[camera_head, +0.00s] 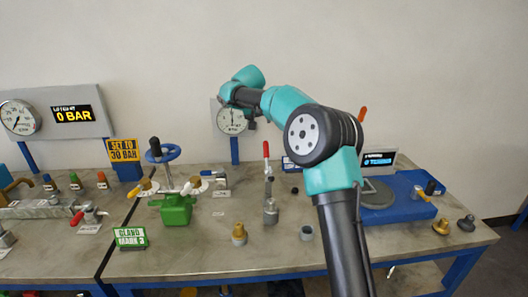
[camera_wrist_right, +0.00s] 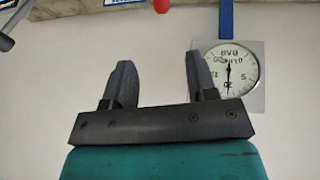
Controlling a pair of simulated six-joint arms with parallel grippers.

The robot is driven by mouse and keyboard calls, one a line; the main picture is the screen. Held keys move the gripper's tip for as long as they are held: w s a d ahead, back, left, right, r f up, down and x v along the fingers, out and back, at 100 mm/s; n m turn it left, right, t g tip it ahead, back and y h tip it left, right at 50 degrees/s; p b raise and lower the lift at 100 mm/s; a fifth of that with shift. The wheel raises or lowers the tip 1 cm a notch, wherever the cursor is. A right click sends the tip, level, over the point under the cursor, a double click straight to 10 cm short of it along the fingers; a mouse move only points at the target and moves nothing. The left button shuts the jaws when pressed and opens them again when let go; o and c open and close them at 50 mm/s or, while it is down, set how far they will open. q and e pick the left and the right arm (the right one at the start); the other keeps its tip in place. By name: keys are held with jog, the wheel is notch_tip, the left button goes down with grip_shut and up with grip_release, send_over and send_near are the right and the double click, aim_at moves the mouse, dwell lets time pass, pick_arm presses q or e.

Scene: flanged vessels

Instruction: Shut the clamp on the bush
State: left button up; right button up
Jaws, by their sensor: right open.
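A clamp with a red handle (camera_head: 266,150) stands on the bench near the middle, its handle pointing up. A grey metal bush-like piece (camera_head: 270,213) sits at its front; I cannot tell if it is the bush. My right gripper (camera_wrist_right: 160,82) is open and empty, with its two dark fingers apart in front of the wall. In the head view it is up by the wall, above and behind the clamp, mostly hidden by my wrist. A red tip (camera_wrist_right: 161,5) at the wrist view's top edge may be the clamp handle. My left gripper is not in view.
A round gauge (camera_head: 232,121) is on a post close to my right gripper. A green can (camera_head: 175,209), a blue valve wheel (camera_head: 162,153) and a brass fitting (camera_head: 239,235) stand left of the clamp. A grey ring (camera_head: 306,233) and a blue unit (camera_head: 398,204) are to the right.

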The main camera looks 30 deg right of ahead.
aim_at(266, 149)
jog(key=shift+s+a+r+m+g, duration=0.25)
jog(key=shift+s+a+m, duration=0.15)
jog(key=shift+a, duration=0.2)
jog(key=shift+s+a+r+m+g, duration=0.1)
jog(key=shift+s+a+m+g, duration=0.2)
jog(key=shift+s+a, duration=0.25)
jog(key=shift+w+f, duration=0.1)
jog(key=x, duration=1.7)
jog(key=shift+a+f, duration=0.2)
grip_shut()
